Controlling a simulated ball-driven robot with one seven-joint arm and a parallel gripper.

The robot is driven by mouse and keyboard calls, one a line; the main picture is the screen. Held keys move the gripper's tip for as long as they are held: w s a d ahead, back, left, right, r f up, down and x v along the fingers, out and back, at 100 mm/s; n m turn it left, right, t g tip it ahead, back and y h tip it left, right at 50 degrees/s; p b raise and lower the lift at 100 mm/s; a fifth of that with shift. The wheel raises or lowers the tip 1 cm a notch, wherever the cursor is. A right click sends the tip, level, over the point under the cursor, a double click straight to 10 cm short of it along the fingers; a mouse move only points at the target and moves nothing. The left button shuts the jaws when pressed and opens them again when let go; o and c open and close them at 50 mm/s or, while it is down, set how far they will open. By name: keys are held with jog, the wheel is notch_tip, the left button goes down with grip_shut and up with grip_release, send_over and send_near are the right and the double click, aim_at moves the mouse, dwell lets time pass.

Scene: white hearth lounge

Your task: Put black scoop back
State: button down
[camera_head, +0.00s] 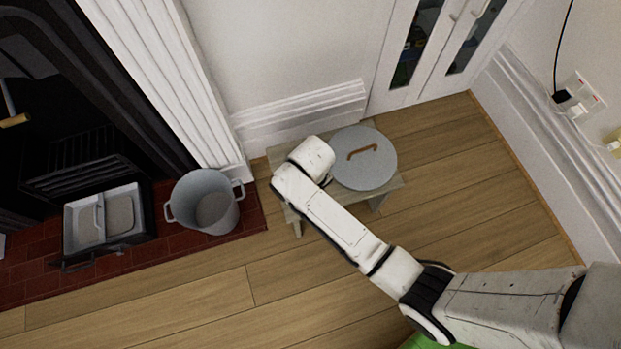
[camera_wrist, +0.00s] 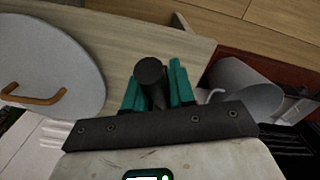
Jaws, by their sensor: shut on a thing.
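My gripper (camera_wrist: 155,84) shows in the wrist view with its two teal fingers shut on the black scoop (camera_wrist: 149,72). Only the dark, round-ended shaft of the scoop shows between the fingers; the rest is hidden. The gripper is over the small wooden bench (camera_head: 393,183), whose pale top (camera_wrist: 120,38) lies behind the fingers in the wrist view. I cannot tell whether the scoop touches the bench. In the head view my arm hides both gripper and scoop.
A round grey lid (camera_head: 366,172) with a brown handle lies on the bench. A grey two-handled bucket (camera_head: 187,192) stands on the red tile hearth (camera_head: 172,238), left of the bench. A metal pan (camera_head: 123,187) sits by the black grate. Wooden floor right of the bench is clear.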

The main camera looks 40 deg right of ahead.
jog(key=shift+w+f, duration=0.35)
jog(key=shift+f, duration=0.1)
jog(key=shift+w+d+f+b, duration=0.15)
jog(key=shift+f+b, duration=0.75)
jog(key=shift+f, duration=0.7)
jog(key=shift+f, duration=0.2)
jog(key=c, duration=0.9)
grip_release()
jog(key=shift+c, duration=0.2)
notch_tip(320, 180, up, 12)
jog(key=p, duration=0.5)
jog(key=shift+r, duration=0.2)
